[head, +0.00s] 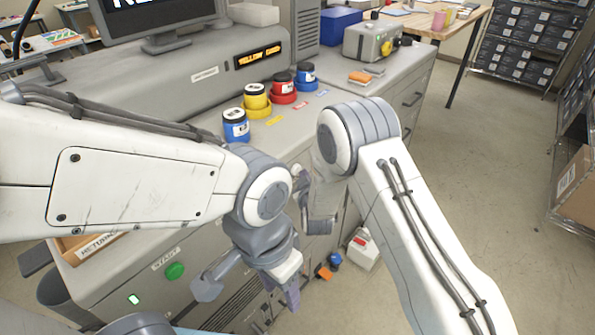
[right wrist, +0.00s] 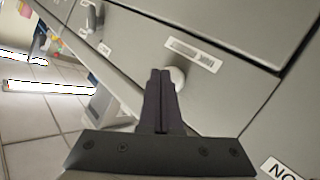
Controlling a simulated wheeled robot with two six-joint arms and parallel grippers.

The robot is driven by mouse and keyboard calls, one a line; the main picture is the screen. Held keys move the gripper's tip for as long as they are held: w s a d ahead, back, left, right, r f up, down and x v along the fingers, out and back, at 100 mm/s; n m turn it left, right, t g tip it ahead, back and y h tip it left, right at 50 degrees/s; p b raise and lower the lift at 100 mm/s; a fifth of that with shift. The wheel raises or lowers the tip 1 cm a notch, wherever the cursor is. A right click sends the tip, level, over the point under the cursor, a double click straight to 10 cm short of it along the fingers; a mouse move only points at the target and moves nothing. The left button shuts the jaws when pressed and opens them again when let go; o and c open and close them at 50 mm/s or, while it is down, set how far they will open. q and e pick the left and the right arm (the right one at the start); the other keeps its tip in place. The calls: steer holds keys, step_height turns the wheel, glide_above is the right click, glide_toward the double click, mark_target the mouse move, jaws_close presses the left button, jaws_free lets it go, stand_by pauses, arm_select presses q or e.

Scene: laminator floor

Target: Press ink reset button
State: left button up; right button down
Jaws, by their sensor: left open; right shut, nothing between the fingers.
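A pale round button (right wrist: 178,78) sits on the grey machine front in the right wrist view, just below a white label (right wrist: 193,54) too blurred to read. My right gripper (right wrist: 161,72) is shut and empty. Its fingertips are right beside the button and overlap its left edge in the picture; I cannot tell whether they touch. In the head view the right gripper (head: 318,215) is low in front of the machine, partly hidden by my left wrist, and the button is hidden. My left gripper (head: 249,290) is open and empty before the machine's lower front.
The machine has a green START button (head: 174,271) and an amber display (head: 258,56) reading YELLOW and a second, unclear word. Blue (head: 236,127), yellow (head: 256,102) and red (head: 283,89) jars stand on its top. A white box (head: 362,250) is on the floor.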

steer(key=shift+s+d, duration=0.2)
steer(key=shift+d, duration=0.1)
steer(key=s+d, duration=0.1)
steer(key=d, duration=0.1)
steer(key=s+d, duration=0.2)
stand_by(0.5)
stand_by(0.6)
steer(key=s+a+r+g+y, duration=0.1)
steer(key=s+a+r+g, duration=0.25)
steer(key=s, duration=0.35)
steer(key=s+a+r+g, duration=0.2)
steer(key=s+r+g, duration=0.2)
steer(key=s+r, duration=0.15)
steer(key=s+d+r+g+h, duration=0.1)
steer(key=s+d+g, duration=0.1)
steer(key=s, duration=0.6)
steer(key=s+d+r+g+h, duration=0.1)
steer(key=s+d, duration=0.3)
steer(key=s, duration=0.5)
steer(key=s+d+r+g, duration=0.3)
steer(key=s+g, duration=0.1)
steer(key=s, duration=0.4)
steer(key=shift+s+r+h, duration=0.15)
steer(key=shift+r+h, duration=0.1)
steer(key=shift+h, duration=0.15)
